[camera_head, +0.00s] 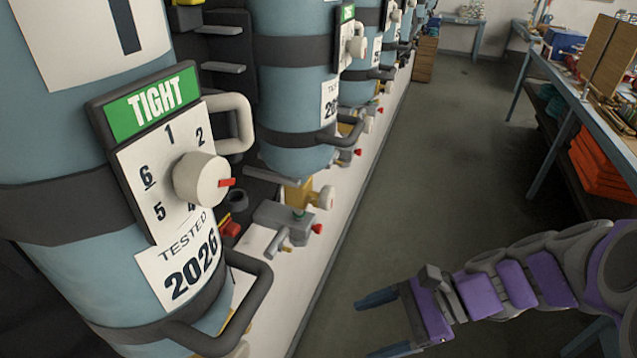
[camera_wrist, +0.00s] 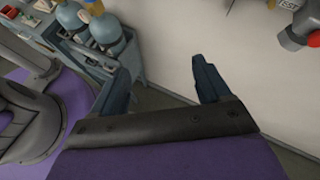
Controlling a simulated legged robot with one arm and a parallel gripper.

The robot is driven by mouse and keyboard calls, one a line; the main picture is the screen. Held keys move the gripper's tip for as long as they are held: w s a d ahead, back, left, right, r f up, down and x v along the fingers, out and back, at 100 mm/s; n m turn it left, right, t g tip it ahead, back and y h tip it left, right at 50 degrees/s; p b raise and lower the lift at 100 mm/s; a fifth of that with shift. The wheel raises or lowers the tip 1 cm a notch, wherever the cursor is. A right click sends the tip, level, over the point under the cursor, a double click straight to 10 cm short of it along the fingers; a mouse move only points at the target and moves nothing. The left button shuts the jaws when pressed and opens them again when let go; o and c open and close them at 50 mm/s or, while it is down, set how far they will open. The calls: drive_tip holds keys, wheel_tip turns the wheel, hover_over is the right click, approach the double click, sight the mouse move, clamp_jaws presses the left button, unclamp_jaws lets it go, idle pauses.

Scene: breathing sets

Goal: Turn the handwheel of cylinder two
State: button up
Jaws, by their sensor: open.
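A row of blue cylinders runs along the left in the head view. The nearest cylinder (camera_head: 60,150) bears a green TIGHT sign and a numbered dial with a white knob (camera_head: 200,180). The second cylinder in the row (camera_head: 290,105) stands behind it, strapped in dark bands. Below it is a brass valve (camera_head: 298,193) with a white round knob (camera_head: 326,197). I cannot tell which part is the handwheel of cylinder two. My gripper (camera_head: 364,329) is open and empty, low over the floor, right of the cylinders and apart from them. Its two fingers also show in the wrist view (camera_wrist: 161,66).
A grey fitting with a red knob (camera_wrist: 314,39) shows at the upper right of the wrist view. Dark handles (camera_head: 262,290) jut from the cylinders. A workbench (camera_head: 560,75) with orange stacks beneath stands at the right. The grey floor (camera_head: 430,150) between is clear.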

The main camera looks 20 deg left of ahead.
drive_tip(key=w+d+r+m+t+y+p, duration=0.3)
drive_tip(key=w+r+m+y+p, duration=0.25)
drive_tip(key=w, duration=0.65)
drive_tip(key=m+t+y, duration=0.2)
drive_tip(key=m, duration=0.3)
approach(332, 201)
drive_tip(key=shift+h, duration=0.25)
drive_tip(key=a+b, duration=0.1)
drive_tip(key=a, duration=0.3)
drive_tip(key=a+b, duration=0.1)
drive_tip(key=a, duration=0.4)
drive_tip(key=shift+w+a+r, duration=0.15)
drive_tip(key=shift+a+r, duration=0.05)
drive_tip(key=shift+a, duration=0.1)
drive_tip(key=shift+a+r, duration=0.1)
drive_tip(key=shift+a, duration=0.45)
drive_tip(key=shift+w+a, duration=0.1)
drive_tip(key=shift+c, duration=0.2)
drive_tip(key=shift+a, duration=0.25)
drive_tip(key=c, duration=0.9)
